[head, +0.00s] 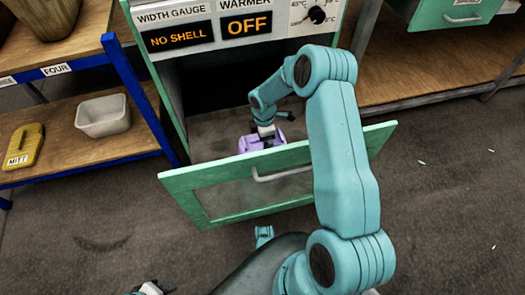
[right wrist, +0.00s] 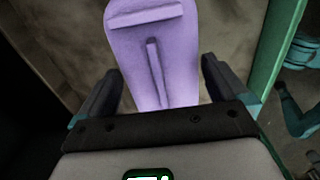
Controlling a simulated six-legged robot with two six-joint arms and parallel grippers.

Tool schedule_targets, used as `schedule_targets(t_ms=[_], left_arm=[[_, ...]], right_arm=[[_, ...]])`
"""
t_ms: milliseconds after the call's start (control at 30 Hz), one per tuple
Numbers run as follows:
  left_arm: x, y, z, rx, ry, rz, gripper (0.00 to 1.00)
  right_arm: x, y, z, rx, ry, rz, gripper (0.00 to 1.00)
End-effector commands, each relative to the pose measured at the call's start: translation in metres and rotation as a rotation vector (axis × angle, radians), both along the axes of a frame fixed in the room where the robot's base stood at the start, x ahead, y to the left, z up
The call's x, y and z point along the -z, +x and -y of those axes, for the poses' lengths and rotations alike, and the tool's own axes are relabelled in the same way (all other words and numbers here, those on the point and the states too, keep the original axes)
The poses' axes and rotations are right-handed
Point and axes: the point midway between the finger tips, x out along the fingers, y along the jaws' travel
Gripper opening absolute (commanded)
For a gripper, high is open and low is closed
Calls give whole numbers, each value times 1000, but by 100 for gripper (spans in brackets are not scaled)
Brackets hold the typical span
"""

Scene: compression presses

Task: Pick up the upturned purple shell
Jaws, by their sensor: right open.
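The purple shell (head: 272,138) lies in the open bay under the warmer panel, behind the green front. In the right wrist view the shell (right wrist: 150,45) shows a crossbar at its far end and a narrow rib along its middle. My right gripper (head: 264,137) is over the shell. Its open fingers (right wrist: 158,88) stand on either side of the shell's near end, with gaps visible. The gripper body hides that near end. What seems to be my left gripper (head: 150,288) shows at the bottom edge, too cut off to read.
The green front with its handle (head: 283,174) stands out between me and the bay. The width gauge display (head: 179,37) reads "NO SHELL", the warmer display (head: 246,25) "OFF". On the left shelf are a white bin (head: 103,128) and a yellow mitt (head: 24,147). Floor at right is open.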

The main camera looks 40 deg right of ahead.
Motion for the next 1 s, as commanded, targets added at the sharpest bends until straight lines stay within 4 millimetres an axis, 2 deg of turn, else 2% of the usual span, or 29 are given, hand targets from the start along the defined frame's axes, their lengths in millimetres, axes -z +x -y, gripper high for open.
schedule_targets(t_ms=[167,333,367,400,633,767,867,1000], left_arm=[[-1,0,0,0,0,0,36],[-1,0,0,0,0,0,36],[-1,0,0,0,0,0,36],[-1,0,0,0,0,0,36],[-2,0,0,1,0,0,36],[-6,-1,1,3,0,-1,36],[-12,-2,2,6,-2,-3,36],[-24,-4,4,16,-2,-7,36]], right_arm=[[-1,0,0,0,0,1,100],[-1,0,0,0,0,1,45],[-1,0,0,0,0,1,35],[-1,0,0,0,0,1,32],[-3,0,0,0,0,1,31],[-12,1,0,-1,-1,3,31],[-26,1,0,-1,-1,3,31],[-58,1,1,0,-2,4,31]])
